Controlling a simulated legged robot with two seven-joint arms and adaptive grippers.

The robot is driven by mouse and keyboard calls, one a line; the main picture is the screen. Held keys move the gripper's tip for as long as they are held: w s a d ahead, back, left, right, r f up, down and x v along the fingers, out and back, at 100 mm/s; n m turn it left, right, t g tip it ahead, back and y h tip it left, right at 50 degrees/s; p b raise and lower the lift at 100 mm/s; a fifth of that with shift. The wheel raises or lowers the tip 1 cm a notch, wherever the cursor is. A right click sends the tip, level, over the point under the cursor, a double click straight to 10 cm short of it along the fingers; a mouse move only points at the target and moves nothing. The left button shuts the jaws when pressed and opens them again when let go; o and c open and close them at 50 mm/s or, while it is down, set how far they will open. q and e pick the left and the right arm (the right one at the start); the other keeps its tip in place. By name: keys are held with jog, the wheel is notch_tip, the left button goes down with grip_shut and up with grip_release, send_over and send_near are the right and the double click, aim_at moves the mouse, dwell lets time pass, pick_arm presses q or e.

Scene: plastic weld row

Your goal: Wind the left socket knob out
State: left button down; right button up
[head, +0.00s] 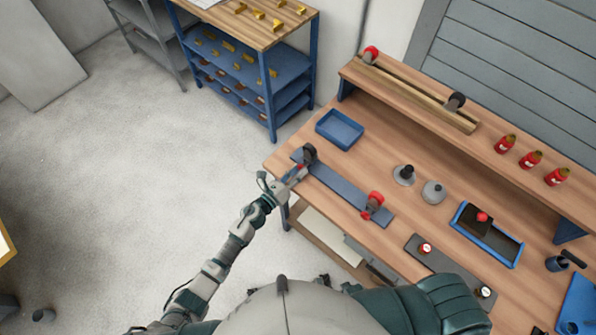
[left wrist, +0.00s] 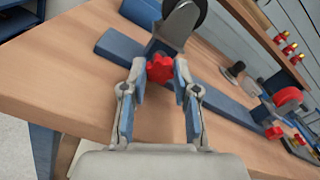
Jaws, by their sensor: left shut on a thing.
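A long blue rail (head: 345,192) lies on the wooden bench. At its left end stands a grey socket bracket with a dark wheel (head: 309,154); it also shows in the left wrist view (left wrist: 184,22). A red star-shaped knob (left wrist: 160,68) sits low on the front of this bracket. My left gripper (left wrist: 160,76) is at the knob, with one finger on each side, shut on it. In the head view the left gripper (head: 297,173) covers most of the knob. A second socket with a red wheel (head: 374,202) stands at the rail's right end. My right gripper is out of view.
An empty blue tray (head: 339,130) lies behind the left socket. Grey round pieces (head: 433,191) and a blue-rimmed tray (head: 487,234) are further right. A raised shelf (head: 475,145) with red bottles runs along the back. Floor left of the bench is clear.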

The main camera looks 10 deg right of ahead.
pick_arm(q)
jog(key=shift+w+a, duration=0.1)
dwell(0.3)
jog(key=c, duration=0.9)
grip_release()
jog(key=shift+o, duration=0.2)
jog(key=v, duration=1.2)
jog(key=shift+a, duration=0.15)
